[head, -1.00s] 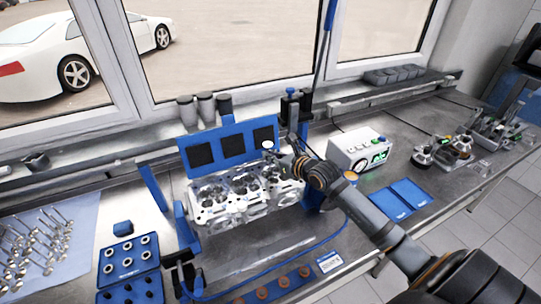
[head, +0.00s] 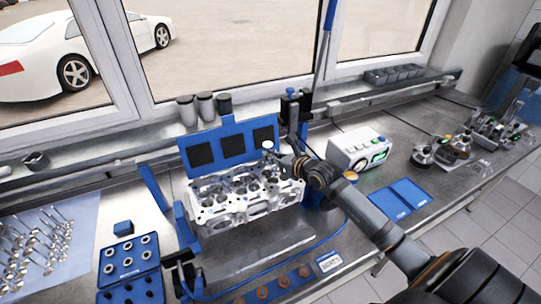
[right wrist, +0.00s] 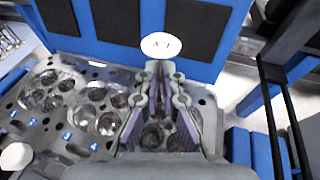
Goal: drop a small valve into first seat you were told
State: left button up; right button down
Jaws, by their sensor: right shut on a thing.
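My right gripper (head: 275,152) is shut on a valve. The valve's pale round head (head: 267,145) sticks up beyond the fingertips. The silver cylinder head (head: 221,207) sits in a blue stand, with several round chambers and valve seats on top. The held valve is above the back right part of the cylinder head, in front of the blue back panel. My left gripper is not in view.
Several loose valves (head: 38,245) lie on a pale cloth at left, near a blue tray of rings (head: 128,262). A blue panel (head: 187,158) with black pads stands behind the cylinder head. A white meter box (head: 352,145) and blue mats (head: 400,199) are at right.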

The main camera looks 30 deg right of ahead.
aim_at(271, 146)
jog(key=shift+f+b, duration=2.4)
jog(key=shift+f, duration=0.9)
jog(key=c, duration=1.4)
grip_release()
jog(key=shift+c, duration=0.2)
notch_tip(271, 146, up, 10)
jog(key=shift+r, duration=0.1)
